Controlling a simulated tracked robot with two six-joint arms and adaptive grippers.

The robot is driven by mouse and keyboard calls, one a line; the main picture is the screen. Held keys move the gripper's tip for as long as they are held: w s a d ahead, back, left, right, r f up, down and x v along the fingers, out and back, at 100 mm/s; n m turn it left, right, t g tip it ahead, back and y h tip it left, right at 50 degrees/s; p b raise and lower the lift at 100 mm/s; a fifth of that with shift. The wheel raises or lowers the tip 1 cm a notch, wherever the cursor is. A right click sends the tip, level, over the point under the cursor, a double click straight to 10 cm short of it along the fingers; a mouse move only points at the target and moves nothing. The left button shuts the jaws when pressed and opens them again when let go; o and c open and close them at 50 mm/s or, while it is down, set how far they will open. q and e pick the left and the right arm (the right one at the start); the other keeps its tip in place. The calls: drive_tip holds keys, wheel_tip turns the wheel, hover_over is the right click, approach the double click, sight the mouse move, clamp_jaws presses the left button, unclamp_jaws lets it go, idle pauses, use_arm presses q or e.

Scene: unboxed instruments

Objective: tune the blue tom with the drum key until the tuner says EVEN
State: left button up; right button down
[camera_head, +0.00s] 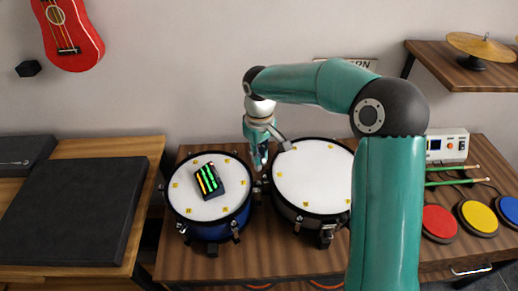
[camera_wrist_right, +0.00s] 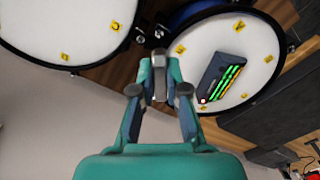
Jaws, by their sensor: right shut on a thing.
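The blue tom (camera_head: 211,228) stands on the table at the left, its white head up with yellow letter tags around the rim. It also shows in the wrist view (camera_wrist_right: 186,14). The tuner (camera_head: 209,180), a dark box with green and orange bars, lies on that head and shows in the wrist view (camera_wrist_right: 222,78); I cannot read a word on it. My right gripper (camera_head: 262,163) is at the tom's right rim, between the two drums. In the wrist view it (camera_wrist_right: 160,92) is shut on a small grey piece, apparently the drum key (camera_wrist_right: 160,78); its lower end is unclear. My left gripper is out of view.
A second white-headed drum (camera_head: 310,178) stands close on the right. Beyond it are red, yellow and blue pads (camera_head: 478,217), green sticks (camera_head: 452,182) and a white box (camera_head: 452,147). A dark mat (camera_head: 75,210) covers the left table. A cymbal (camera_head: 481,46) sits on a shelf.

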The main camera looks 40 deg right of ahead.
sight(260, 168)
drive_tip(key=shift+d+f+b, duration=0.1)
drive_tip(key=shift+f+b, duration=1.9)
drive_tip(key=shift+f, duration=0.5)
drive_tip(key=shift+s, duration=0.1)
drive_tip(key=shift+f+b, duration=0.75)
drive_tip(key=shift+f, duration=0.25)
drive_tip(key=shift+m, duration=0.9)
drive_tip(key=shift+m+b, duration=0.4)
drive_tip(key=shift+m, duration=0.8)
